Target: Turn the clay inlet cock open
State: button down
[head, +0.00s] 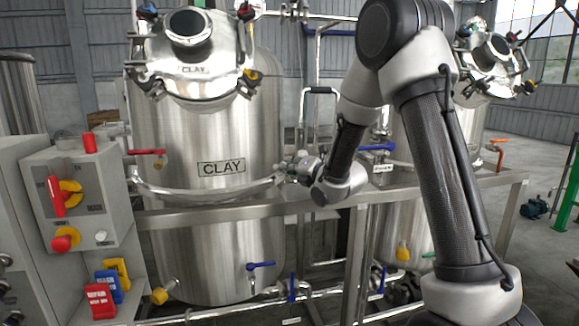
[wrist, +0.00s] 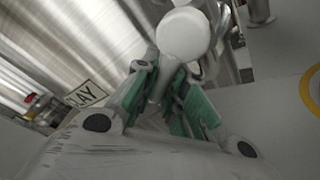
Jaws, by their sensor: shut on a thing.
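The clay tank (head: 221,190) is a steel vessel with a CLAY plate (head: 222,167); the plate also shows tilted in the wrist view (wrist: 87,94). My gripper (head: 289,168) is at the tank's right side, level with the plate. In the wrist view my gripper (wrist: 164,82) has its green-padded fingers closed around a pale grey handle stem. A white round piece (wrist: 183,35) shows just beyond the fingertips. I take the held part as the clay inlet cock's handle; its label and body are hidden, so its turn angle cannot be told.
A red lever (head: 147,152) is at the tank's left and a blue lever (head: 261,265) low on its front. A steel frame rail (head: 230,210) crosses below my gripper. A control box (head: 75,195) stands at left. Another tank (head: 402,220) is behind my arm.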

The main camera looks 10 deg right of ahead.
dwell(0.3)
jog(key=c, duration=1.5)
grip_release()
jog(key=shift+o, duration=0.2)
jog(key=v, duration=0.7)
jog(key=shift+s+d, duration=0.15)
jog(key=shift+s, duration=0.05)
